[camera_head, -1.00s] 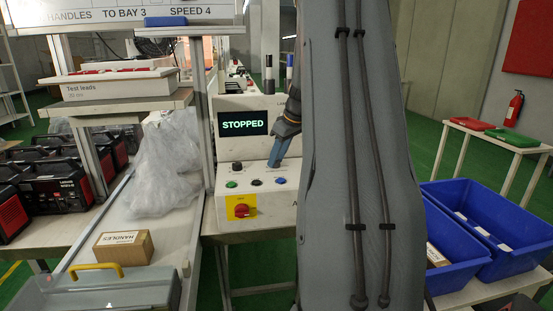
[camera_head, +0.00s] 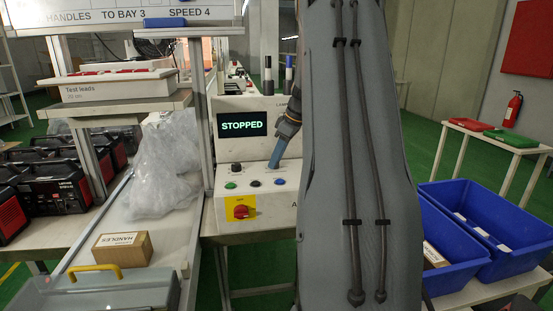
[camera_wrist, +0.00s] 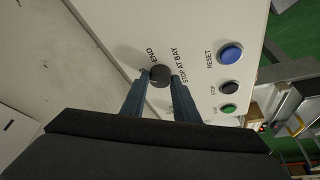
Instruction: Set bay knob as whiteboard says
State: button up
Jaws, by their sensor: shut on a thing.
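The control box (camera_head: 267,206) has a screen (camera_head: 242,124) reading STOPPED. The whiteboard (camera_head: 130,14) at the top left reads HANDLES TO BAY 3, SPEED 4. My gripper (camera_head: 275,164) reaches down to the right part of the box's panel. In the wrist view, my gripper (camera_wrist: 162,80) is shut on a dark round knob (camera_wrist: 159,76), one finger on each side. The print STOP AT BAY and END is beside this knob; its pointer and other marks are not clear. In the head view my fingers hide the knob. Another dark knob (camera_head: 236,168) is at the panel's left.
Green (camera_head: 231,185), black (camera_head: 256,183) and blue (camera_head: 280,181) buttons line the panel below the knobs. A red switch (camera_head: 240,211) on a yellow plate is on the box's front. Blue bins (camera_head: 455,282) stand at the right. A HANDLES carton (camera_head: 122,250) sits at the left.

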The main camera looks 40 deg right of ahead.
aim_at(285, 169)
jog(key=o, duration=1)
jog(key=shift+o, duration=0.2)
jog(key=v, duration=0.8)
jog(key=shift+b, duration=0.35)
jog(key=shift+f, duration=0.1)
